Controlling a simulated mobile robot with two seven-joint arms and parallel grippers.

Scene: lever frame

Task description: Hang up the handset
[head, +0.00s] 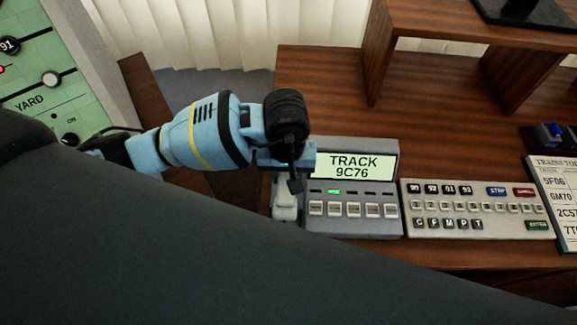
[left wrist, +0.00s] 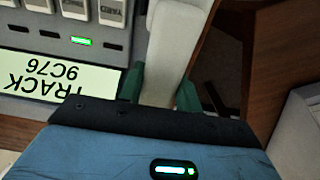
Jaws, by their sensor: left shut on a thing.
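The pale grey handset (head: 286,205) is at the left side of the desk phone (head: 352,222), whose screen reads "TRACK 9C76" with a green light lit below. My left gripper (head: 287,168) reaches in from the left over the handset's far part and hides it. In the left wrist view, the handset (left wrist: 168,45) runs between the two green fingertips (left wrist: 160,90), which are shut on it, close beside the phone (left wrist: 60,50). I cannot tell whether the handset rests in its cradle or is just above it. My right gripper is not in view.
A grey keypad (head: 475,209) stands right of the phone, with a white card (head: 560,200) beyond it. A wooden shelf (head: 440,18) stands at the back. A green yard panel (head: 50,70) is at the far left. Bare desk (head: 325,95) lies behind the phone.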

